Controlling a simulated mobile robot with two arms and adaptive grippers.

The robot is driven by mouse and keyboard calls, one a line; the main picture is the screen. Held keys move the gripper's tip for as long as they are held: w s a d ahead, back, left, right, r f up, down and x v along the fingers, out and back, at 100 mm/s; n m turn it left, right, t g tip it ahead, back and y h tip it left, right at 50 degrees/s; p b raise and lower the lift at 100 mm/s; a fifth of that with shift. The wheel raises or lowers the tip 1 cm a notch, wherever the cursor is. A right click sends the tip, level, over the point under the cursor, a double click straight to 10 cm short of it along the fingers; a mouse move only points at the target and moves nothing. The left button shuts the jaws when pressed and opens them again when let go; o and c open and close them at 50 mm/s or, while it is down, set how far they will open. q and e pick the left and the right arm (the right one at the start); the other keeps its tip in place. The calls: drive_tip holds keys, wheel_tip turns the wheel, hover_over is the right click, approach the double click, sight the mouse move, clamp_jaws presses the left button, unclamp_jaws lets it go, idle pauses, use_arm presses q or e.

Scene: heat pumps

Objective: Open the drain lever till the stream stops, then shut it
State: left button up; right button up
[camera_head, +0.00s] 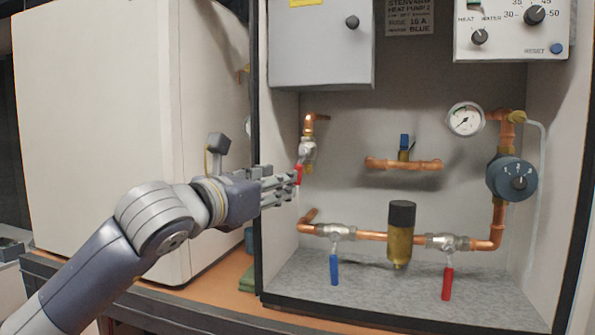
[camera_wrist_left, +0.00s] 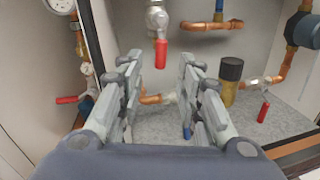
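A valve (camera_head: 308,150) with a red lever (camera_head: 298,174) hangs from a short copper pipe at the cabinet's upper left. The lever points down; I cannot tell for sure that it is the drain lever. My left gripper (camera_head: 290,186) is at this lever. In the left wrist view my left gripper (camera_wrist_left: 160,78) has its fingers wide apart, with the red lever (camera_wrist_left: 160,54) seen between them near the tips. Contact is not clear. No water stream can be made out. My right gripper is not in view.
Below, a copper pipe carries a valve with a blue lever (camera_head: 334,269), a brass filter (camera_head: 401,240) and a valve with a red lever (camera_head: 448,283). A blue-handled valve (camera_head: 404,142), gauge (camera_head: 465,119) and pump (camera_head: 511,179) are right. A white casing (camera_head: 100,130) stands left.

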sight(300, 166)
use_arm(q)
drive_tip(key=p+x, duration=0.4)
drive_tip(key=x, duration=0.4)
drive_tip(key=shift+w+d, duration=0.25)
drive_tip(key=shift+w, duration=0.05)
drive_tip(key=shift+f, duration=0.1)
clamp_jaws()
